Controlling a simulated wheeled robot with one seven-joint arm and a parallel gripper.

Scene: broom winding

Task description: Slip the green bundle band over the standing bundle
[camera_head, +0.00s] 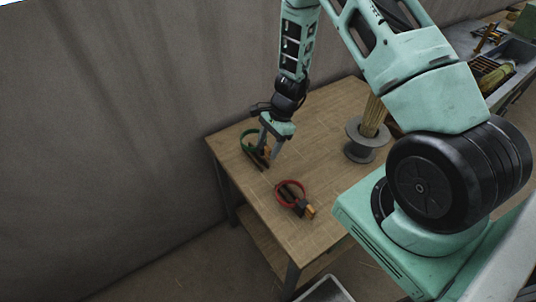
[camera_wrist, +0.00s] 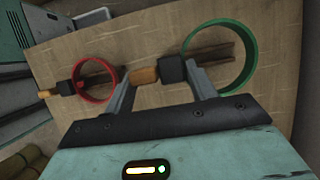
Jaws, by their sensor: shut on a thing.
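The green bundle band (camera_head: 243,141) is a ring with a black block and an orange-brown grip, at the far left of the wooden table. It also shows in the wrist view (camera_wrist: 254,60). My gripper (camera_head: 265,150) points down there, its fingers on either side of the grip (camera_wrist: 145,75) and block (camera_wrist: 172,70), shut on them. Whether the band is clear of the dark bars beneath it, I cannot tell. The standing bundle (camera_head: 373,115) is straw-coloured and upright in a grey flanged holder (camera_head: 361,154), right of my gripper; my arm partly hides its surroundings.
A red band (camera_head: 279,190) with a similar grip lies on dark bars nearer the table's front. The wooden table (camera_head: 318,125) is bare between my gripper and the holder. A wall stands behind the table's left edge. A sink counter (camera_head: 515,50) is at upper right.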

